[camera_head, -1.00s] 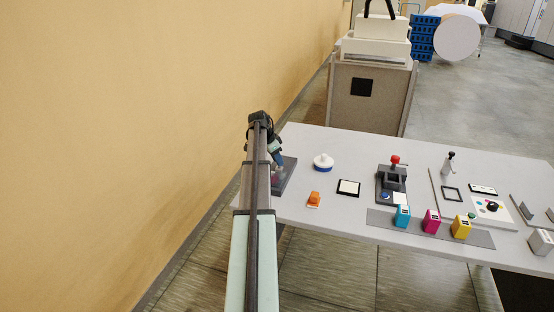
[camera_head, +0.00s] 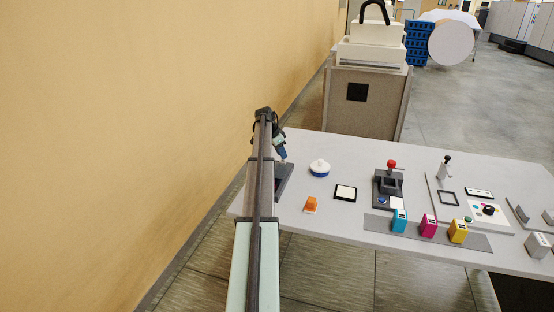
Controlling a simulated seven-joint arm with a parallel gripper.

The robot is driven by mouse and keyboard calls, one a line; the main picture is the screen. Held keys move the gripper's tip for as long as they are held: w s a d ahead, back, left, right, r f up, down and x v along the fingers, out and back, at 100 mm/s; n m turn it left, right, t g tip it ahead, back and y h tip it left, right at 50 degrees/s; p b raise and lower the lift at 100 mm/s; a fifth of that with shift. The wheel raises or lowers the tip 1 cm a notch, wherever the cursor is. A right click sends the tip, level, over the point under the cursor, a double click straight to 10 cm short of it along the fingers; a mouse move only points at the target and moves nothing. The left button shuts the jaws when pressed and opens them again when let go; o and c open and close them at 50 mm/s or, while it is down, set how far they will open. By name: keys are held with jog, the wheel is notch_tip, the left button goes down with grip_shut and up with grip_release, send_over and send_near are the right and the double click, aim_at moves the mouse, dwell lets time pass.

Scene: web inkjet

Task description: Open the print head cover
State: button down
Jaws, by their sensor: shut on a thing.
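My arm reaches forward along the left side, and my gripper (camera_head: 282,156) is at the left end of the table, low over a dark flat unit (camera_head: 285,180). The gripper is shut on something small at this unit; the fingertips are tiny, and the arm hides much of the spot. Which part is the print head cover cannot be told for sure; the dark unit is mostly hidden behind my arm. A dark device with a red knob (camera_head: 392,164) stands farther right, apart from the gripper.
A yellow wall (camera_head: 120,130) runs close along the left.

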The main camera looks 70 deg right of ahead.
jog(key=c, duration=0.9)
grip_release()
jog(key=shift+o, duration=0.2)
jog(key=v, duration=1.4)
jog(key=shift+f, duration=0.1)
